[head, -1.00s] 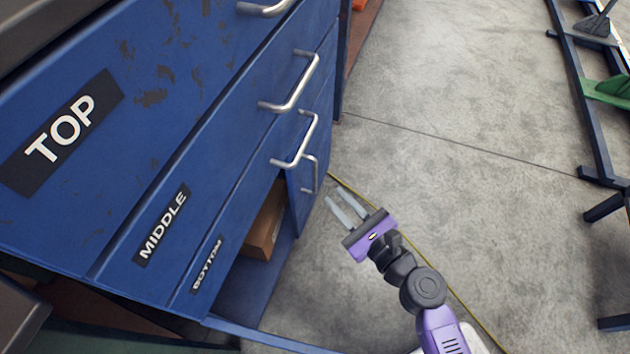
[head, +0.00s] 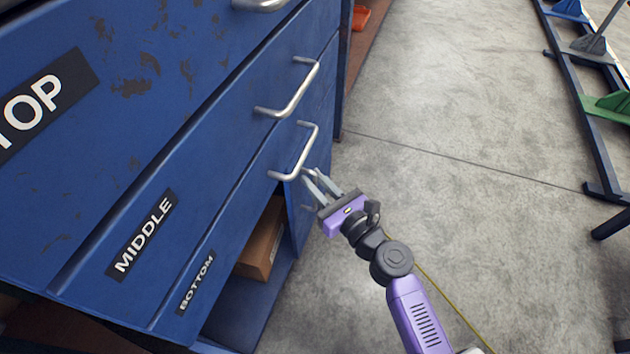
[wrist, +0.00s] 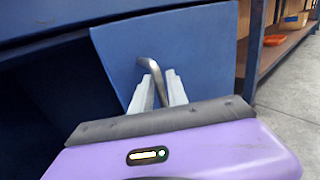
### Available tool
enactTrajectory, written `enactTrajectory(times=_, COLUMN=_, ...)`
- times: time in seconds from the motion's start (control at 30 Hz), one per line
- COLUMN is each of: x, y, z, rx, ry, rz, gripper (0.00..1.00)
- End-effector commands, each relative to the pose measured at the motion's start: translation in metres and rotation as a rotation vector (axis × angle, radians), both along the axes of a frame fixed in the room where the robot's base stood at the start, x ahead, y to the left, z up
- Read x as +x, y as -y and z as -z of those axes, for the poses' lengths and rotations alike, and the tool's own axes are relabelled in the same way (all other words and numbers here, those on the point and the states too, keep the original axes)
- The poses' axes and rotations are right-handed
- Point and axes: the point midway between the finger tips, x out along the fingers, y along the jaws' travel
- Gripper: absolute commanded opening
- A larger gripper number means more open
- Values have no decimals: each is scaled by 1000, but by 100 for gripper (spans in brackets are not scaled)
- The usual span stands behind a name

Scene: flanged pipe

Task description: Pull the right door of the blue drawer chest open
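The blue drawer chest (head: 200,105) fills the left of the head view, seen from above at a tilt. Its right door (head: 298,222) is low at the chest's far end, below the bottom drawer; it also shows in the wrist view (wrist: 205,50) as a blue panel. The door's curved metal handle (wrist: 149,66) runs down between my two fingertips. My gripper (head: 311,175) is open, with a gap between the fingers, at the handle. Part of the handle is hidden behind the fingers. I cannot tell whether the fingers touch it.
Left of the door the lower compartment is open, with a brown cardboard box (head: 261,242) inside. Drawer handles (head: 296,152) stick out just above my gripper. A shelf with an orange bin (wrist: 274,40) stands beyond the chest. Grey floor (head: 450,200) to the right is clear up to a dark rack.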

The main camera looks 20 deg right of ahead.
Motion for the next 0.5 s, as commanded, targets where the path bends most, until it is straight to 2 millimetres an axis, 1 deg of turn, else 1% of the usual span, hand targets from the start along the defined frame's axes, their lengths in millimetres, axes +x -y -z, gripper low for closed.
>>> enactTrajectory(times=0.2, x=1, y=0, z=0, rx=-1, ry=0, rz=0, gripper=19)
enactTrajectory(times=0.23, x=1, y=0, z=0, rx=-1, ry=0, rz=0, gripper=17)
enactTrajectory(times=0.27, x=1, y=0, z=0, rx=-1, ry=0, rz=0, gripper=12)
enactTrajectory(times=0.3, x=1, y=0, z=0, rx=-1, ry=0, rz=0, gripper=4)
enactTrajectory(times=0.33, x=1, y=0, z=0, rx=-1, ry=0, rz=0, gripper=0)
enactTrajectory(times=0.5, x=0, y=0, z=0, rx=-1, ry=0, rz=0, gripper=0)
